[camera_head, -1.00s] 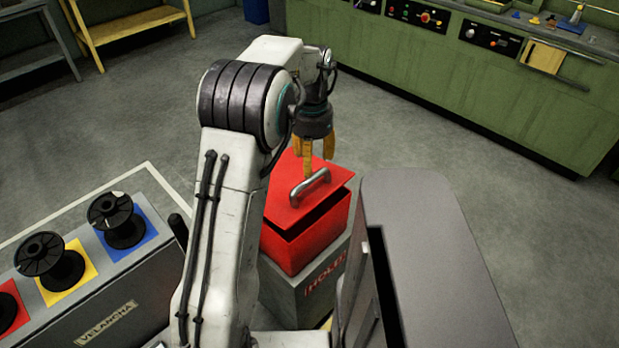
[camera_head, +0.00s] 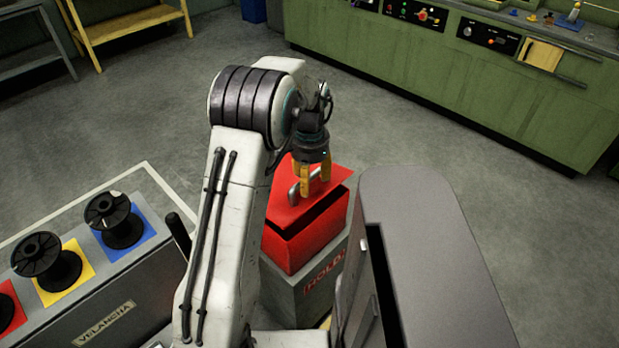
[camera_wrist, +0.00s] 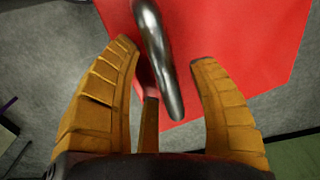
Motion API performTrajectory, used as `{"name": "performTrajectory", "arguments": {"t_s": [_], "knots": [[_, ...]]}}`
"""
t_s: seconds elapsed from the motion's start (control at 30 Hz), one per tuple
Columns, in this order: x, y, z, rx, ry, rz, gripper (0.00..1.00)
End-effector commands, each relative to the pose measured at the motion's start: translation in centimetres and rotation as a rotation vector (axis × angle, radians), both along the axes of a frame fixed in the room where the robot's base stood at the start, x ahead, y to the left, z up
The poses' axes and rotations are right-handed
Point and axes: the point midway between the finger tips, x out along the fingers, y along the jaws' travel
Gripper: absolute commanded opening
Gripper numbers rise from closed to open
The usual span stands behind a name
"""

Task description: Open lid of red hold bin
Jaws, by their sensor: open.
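The red hold bin (camera_head: 296,248) stands on a grey base marked HOLD, in front of my arm. Its red lid (camera_head: 334,180) lies on top, a little tilted, with a dark gap along its front edge. The lid also fills the top of the wrist view (camera_wrist: 240,45). A metal bar handle (camera_wrist: 157,60) is fixed to the lid. My gripper (camera_head: 314,184) points down over the lid, its yellow fingers at the handle. In the wrist view my gripper (camera_wrist: 165,55) is open, with the handle between its fingers. I cannot tell whether any finger touches it.
A grey machine (camera_head: 425,240) stands close to the right of the bin. A grey rack (camera_head: 125,300) with black spools (camera_head: 120,222) is at the left. Green cabinets (camera_head: 450,75) line the back right. The floor behind the bin is clear.

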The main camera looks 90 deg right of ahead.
Motion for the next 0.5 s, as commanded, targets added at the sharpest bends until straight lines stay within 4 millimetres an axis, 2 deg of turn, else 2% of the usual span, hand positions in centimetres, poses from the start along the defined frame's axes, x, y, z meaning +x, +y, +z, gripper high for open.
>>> {"name": "performTrajectory", "arguments": {"t_s": [0.27, 0.5], "knots": [[0.00, 0.00, -0.07, 0.000, 0.000, 0.000, 0.56], [0.00, 0.00, -0.05, 0.000, 0.000, 0.000, 0.35]]}}
